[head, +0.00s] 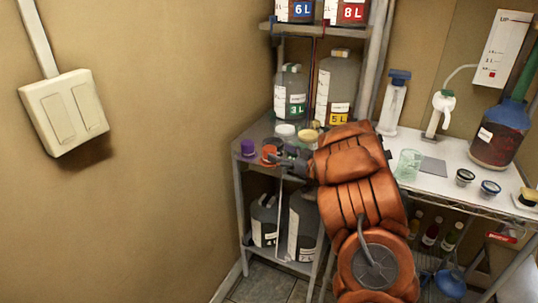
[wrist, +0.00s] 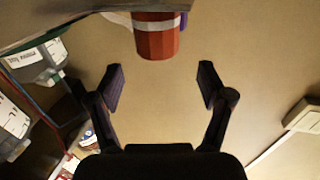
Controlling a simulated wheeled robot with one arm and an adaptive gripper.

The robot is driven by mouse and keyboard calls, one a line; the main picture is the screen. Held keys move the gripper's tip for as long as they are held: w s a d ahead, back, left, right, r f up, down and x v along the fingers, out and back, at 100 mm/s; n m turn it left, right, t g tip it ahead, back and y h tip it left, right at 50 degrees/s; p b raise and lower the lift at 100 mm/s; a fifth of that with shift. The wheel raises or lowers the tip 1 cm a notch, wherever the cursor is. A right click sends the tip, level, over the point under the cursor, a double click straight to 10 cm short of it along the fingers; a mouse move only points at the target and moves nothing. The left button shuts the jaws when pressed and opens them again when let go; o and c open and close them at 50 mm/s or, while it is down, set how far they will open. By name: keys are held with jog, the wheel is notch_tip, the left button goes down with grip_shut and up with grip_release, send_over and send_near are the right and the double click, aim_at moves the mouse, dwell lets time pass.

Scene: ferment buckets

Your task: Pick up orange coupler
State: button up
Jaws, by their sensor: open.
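The orange coupler (head: 269,155) stands on the left part of the shelf top, near its front edge, in the head view. In the wrist view it is a red-orange cylinder (wrist: 157,43) with a pale grey band, at the top middle. My gripper (head: 281,160) comes from the right in the head view, its dark fingers close beside the coupler. In the wrist view my gripper (wrist: 161,86) is open and empty. The coupler shows beyond the fingertips, roughly centred between them but above their line, with a gap.
A purple coupler (head: 248,147) stands just left of the orange one. White (head: 285,130) and yellow (head: 307,136) lids lie behind. Grey jugs (head: 290,95) stand at the back of the shelf (head: 243,162). A wall with a switch (head: 64,112) is at left.

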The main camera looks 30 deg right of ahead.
aim_at(275, 151)
jog(key=shift+f+p+x, duration=0.15)
jog(key=shift+p+x, duration=0.3)
jog(key=shift+x, duration=0.8)
jog(key=shift+f+p+x, duration=0.15)
jog(key=shift+p+x, duration=0.25)
jog(key=shift+x, duration=0.85)
jog(key=shift+d, duration=0.1)
jog(key=shift+c, duration=0.3)
jog(key=c, duration=1.3)
